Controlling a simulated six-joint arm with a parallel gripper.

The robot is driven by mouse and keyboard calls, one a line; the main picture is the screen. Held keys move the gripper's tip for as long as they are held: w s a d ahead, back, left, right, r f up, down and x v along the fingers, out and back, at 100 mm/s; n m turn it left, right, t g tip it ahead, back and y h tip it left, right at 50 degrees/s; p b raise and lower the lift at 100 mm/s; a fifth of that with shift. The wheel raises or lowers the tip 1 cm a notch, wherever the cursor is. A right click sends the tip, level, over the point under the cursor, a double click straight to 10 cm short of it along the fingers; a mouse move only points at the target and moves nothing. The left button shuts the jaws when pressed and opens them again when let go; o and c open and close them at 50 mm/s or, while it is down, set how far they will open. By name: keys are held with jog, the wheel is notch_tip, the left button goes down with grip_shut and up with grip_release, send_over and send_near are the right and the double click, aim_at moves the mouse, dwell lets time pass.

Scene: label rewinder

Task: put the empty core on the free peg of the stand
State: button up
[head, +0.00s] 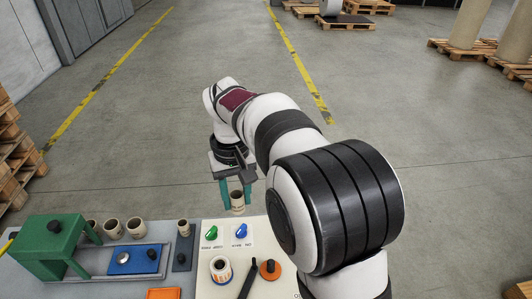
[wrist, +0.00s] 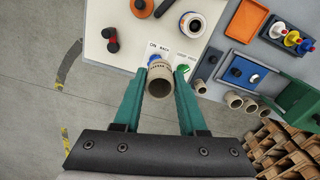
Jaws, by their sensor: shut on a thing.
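My gripper (head: 236,194) has teal fingers and is shut on a tan cardboard core (head: 237,203), held above the far edge of the pale work surface. In the wrist view the core (wrist: 160,80) sits between the fingers (wrist: 160,72), its open end showing. The stand (head: 181,263) is a narrow dark grey base left of the pale surface. Its near peg (head: 182,257) is dark and bare; a tan core (head: 183,228) stands at its far end. The stand also shows in the wrist view (wrist: 207,68), right of the held core and apart from it.
A panel with a green knob (head: 212,233) and a blue knob (head: 241,231) lies near the held core. A roll (head: 220,269) and an orange disc (head: 270,270) stand closer. Several cores, a blue tray (head: 120,262) and a green machine (head: 45,243) are left of the stand.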

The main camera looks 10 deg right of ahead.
aim_at(180, 256)
jog(key=a+f+n, duration=0.2)
jog(key=a+f, duration=0.3)
jog(key=a, duration=0.3)
jog(key=a+f+n, duration=0.1)
jog(key=a+f, duration=0.4)
jog(key=a, duration=0.4)
jog(key=shift+d+f, duration=0.1)
jog(key=shift+f, duration=5.3)
jog(key=shift+r, duration=0.15)
jog(key=o, duration=1)
jog(key=shift+s, duration=0.1)
